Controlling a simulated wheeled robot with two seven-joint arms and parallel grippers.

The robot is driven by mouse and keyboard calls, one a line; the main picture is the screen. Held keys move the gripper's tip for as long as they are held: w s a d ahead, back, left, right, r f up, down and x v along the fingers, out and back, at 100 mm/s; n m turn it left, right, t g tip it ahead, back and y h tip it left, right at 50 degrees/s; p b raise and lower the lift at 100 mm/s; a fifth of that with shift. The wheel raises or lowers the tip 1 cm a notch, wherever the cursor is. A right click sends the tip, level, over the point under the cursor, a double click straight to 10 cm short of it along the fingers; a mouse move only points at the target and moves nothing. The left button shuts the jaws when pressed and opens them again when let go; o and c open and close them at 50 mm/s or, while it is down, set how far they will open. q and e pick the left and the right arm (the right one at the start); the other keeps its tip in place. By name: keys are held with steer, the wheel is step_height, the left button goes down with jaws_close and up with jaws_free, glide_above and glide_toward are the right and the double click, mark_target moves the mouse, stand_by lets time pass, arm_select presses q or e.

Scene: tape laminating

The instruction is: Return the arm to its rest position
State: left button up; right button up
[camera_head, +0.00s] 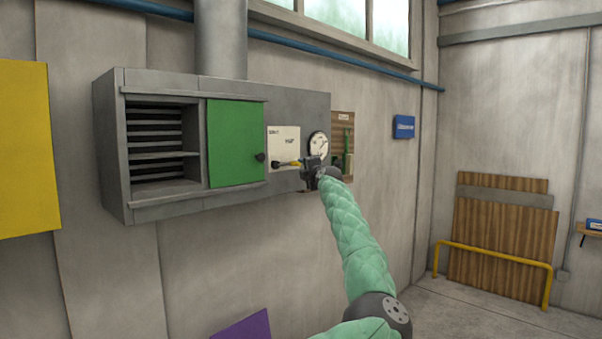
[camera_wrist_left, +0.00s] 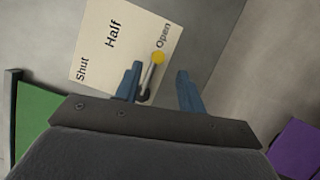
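My left gripper (camera_head: 307,165) is at the end of my green-sleeved arm, in front of the right part of the grey wall cabinet. In the left wrist view its two blue fingers (camera_wrist_left: 160,72) are apart. A lever with a yellow knob (camera_wrist_left: 157,57) shows between them, nearer the left finger; I cannot tell whether they touch. The knob points toward the word Open on a cream plate (camera_wrist_left: 100,40) marked Shut, Half and Open. In the head view the lever (camera_head: 287,163) lies sideways, left of the gripper. My right gripper is not in view.
The grey cabinet (camera_head: 118,150) has a slatted opening and a green door (camera_head: 232,140). A round gauge (camera_head: 318,146) and a wooden board (camera_head: 343,120) are close to the gripper. A yellow rail (camera_head: 490,253) stands at the right. Open space lies below the cabinet.

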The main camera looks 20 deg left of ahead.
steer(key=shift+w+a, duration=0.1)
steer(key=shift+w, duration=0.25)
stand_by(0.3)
